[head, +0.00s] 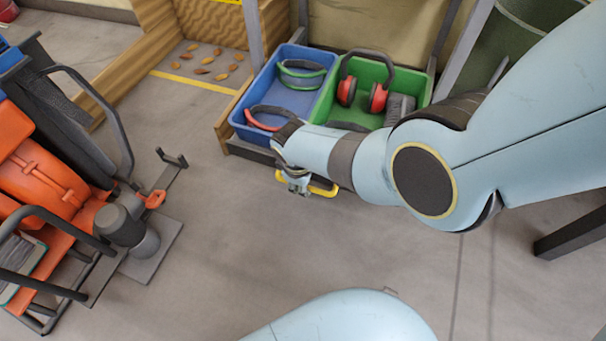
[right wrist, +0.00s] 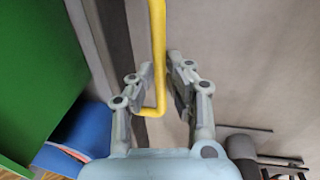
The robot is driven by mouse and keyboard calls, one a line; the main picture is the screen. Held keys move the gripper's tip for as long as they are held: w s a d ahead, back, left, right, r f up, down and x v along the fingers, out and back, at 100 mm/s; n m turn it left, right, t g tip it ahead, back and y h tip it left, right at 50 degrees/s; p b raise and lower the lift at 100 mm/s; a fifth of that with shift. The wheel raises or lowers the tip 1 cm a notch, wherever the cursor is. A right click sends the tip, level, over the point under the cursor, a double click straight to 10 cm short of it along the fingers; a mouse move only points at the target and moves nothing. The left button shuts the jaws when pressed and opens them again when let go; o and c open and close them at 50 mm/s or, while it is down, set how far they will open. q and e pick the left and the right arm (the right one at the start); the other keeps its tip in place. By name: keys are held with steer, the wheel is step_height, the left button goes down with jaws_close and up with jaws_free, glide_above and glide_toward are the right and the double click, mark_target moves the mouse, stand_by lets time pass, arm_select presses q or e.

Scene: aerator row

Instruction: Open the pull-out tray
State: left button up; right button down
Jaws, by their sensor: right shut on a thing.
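The pull-out tray (head: 223,128) has a wooden side and a dark front edge in the head view. It carries a blue bin (head: 290,95) and a green bin (head: 336,112). Its yellow handle (head: 326,189) sticks out at the front, partly hidden by my right arm. My right gripper (head: 298,182) is shut on the handle near its left end. In the right wrist view, the yellow bar (right wrist: 157,40) runs between the fingers of the gripper (right wrist: 161,72), close to its bent end. My left gripper is not in view.
Red headphones (head: 362,85) lie in the green bin. Green and red banded items lie in the blue bin. An orange machine (head: 40,180) with dark tubes stands at the left. The grey floor (head: 240,240) before the tray is clear. A dark beam (head: 570,232) is at the right.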

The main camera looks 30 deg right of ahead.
steer(key=c, duration=1.3)
jaws_free()
steer(key=shift+c, duration=0.2)
steer(key=shift+r, duration=0.1)
step_height(320, 180, up, 7)
steer(key=s+a, duration=0.1)
